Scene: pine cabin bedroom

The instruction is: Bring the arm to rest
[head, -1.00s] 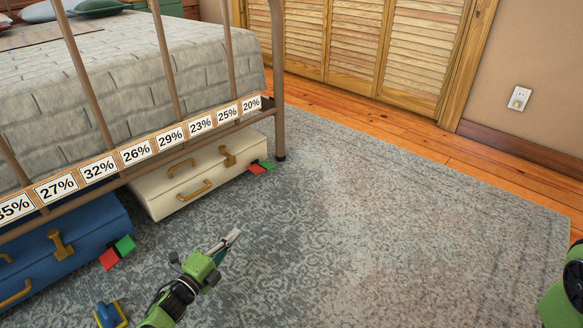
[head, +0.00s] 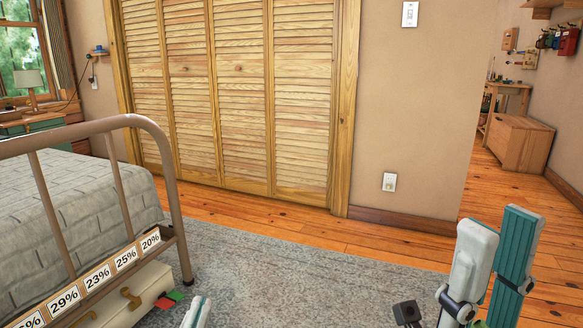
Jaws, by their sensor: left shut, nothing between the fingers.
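My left gripper (head: 197,312) shows only as a white and teal tip at the bottom edge, over the rug in front of the bed. It is shut with nothing in it; the rest is below the frame. My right gripper (head: 502,218) stands upright at the lower right, close to the camera. Its white finger and teal finger are side by side, and I see nothing held. How far apart they are is hard to judge from this angle.
The metal bed frame (head: 170,200) with percentage labels fills the lower left. The grey rug (head: 290,275) is open ahead. Louvred closet doors (head: 240,100) and a wooden chest (head: 520,143) are beyond.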

